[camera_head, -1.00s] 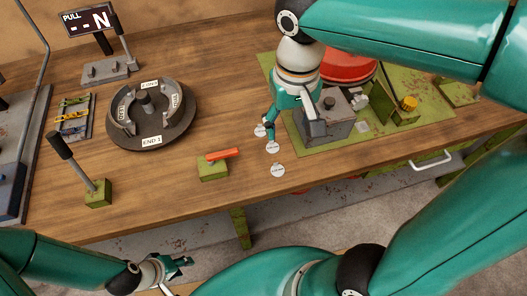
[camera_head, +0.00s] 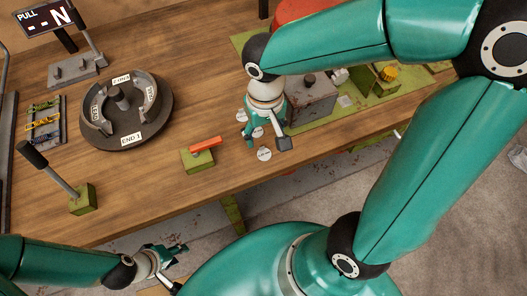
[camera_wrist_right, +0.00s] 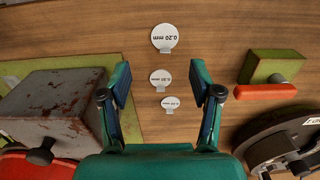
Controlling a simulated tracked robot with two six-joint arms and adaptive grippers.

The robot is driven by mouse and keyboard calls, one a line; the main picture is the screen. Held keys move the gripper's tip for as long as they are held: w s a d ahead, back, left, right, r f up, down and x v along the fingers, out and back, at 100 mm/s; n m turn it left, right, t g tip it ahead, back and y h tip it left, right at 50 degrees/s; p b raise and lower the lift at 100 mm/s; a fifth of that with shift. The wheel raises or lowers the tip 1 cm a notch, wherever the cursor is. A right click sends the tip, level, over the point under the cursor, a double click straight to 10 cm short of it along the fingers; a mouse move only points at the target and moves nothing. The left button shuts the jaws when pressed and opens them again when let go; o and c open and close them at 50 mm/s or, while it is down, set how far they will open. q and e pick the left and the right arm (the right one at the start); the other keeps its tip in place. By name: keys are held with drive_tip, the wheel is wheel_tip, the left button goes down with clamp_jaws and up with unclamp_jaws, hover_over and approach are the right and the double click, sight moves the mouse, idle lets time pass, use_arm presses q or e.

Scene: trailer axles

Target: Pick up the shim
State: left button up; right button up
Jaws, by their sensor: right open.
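Three small round white shims with printed labels lie in a row on the wooden bench. In the right wrist view, the largest-looking shim (camera_wrist_right: 164,37) reads 0.20 mm, upside down. The middle shim (camera_wrist_right: 160,78) and the nearest shim (camera_wrist_right: 170,103) have labels too small to read surely. In the head view, the front shim (camera_head: 264,154) is clear; the others are partly covered by my right gripper (camera_head: 265,139). That gripper is open and empty, and its fingers (camera_wrist_right: 160,75) frame the row from above. My left gripper (camera_head: 180,248) is off the bench's front edge, away from the shims.
A rusty grey block (camera_wrist_right: 50,105) stands beside the right gripper on a green mat (camera_head: 300,122). A green block with a red bar (camera_head: 199,156) lies left of the shims. A round dark fixture (camera_head: 126,112) and a lever on a green base (camera_head: 82,199) stand further left.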

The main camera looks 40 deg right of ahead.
sight(262, 150)
drive_tip(key=f, duration=0.5)
drive_tip(key=shift+w+a, duration=0.2)
drive_tip(key=shift+a, duration=0.1)
drive_tip(key=shift+c, duration=0.2)
drive_tip(key=shift+s, duration=0.1)
clamp_jaws()
